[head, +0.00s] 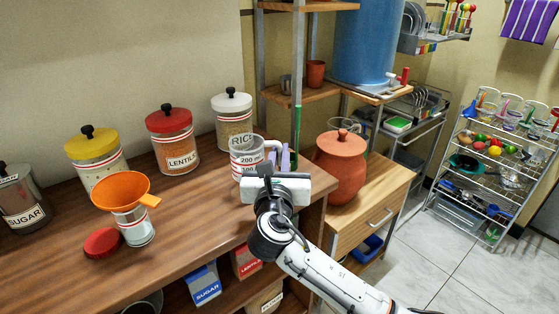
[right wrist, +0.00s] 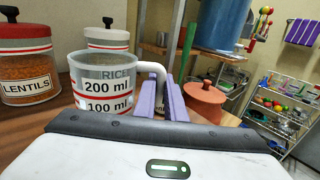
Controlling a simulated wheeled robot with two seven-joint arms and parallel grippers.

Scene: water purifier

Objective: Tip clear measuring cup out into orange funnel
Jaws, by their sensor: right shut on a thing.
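The clear measuring cup (head: 247,158) with red bands and 200 ml and 100 ml marks is upright near the counter's right end. It also shows in the right wrist view (right wrist: 102,92). My right gripper (head: 284,160) is shut on its white handle, with purple fingers (right wrist: 163,98) around it. I cannot tell whether the cup touches the counter, nor what it holds. The orange funnel (head: 121,189) sits in the mouth of a small clear jar (head: 136,227), well to the left of the cup. My left gripper is not in view.
A red lid (head: 103,242) lies beside the jar. The sugar (head: 22,200), yellow-lidded (head: 96,162), lentils (head: 173,145) and rice (head: 233,115) canisters line the back. The counter between funnel and cup is clear. A terracotta pot (head: 340,168) stands right of my gripper.

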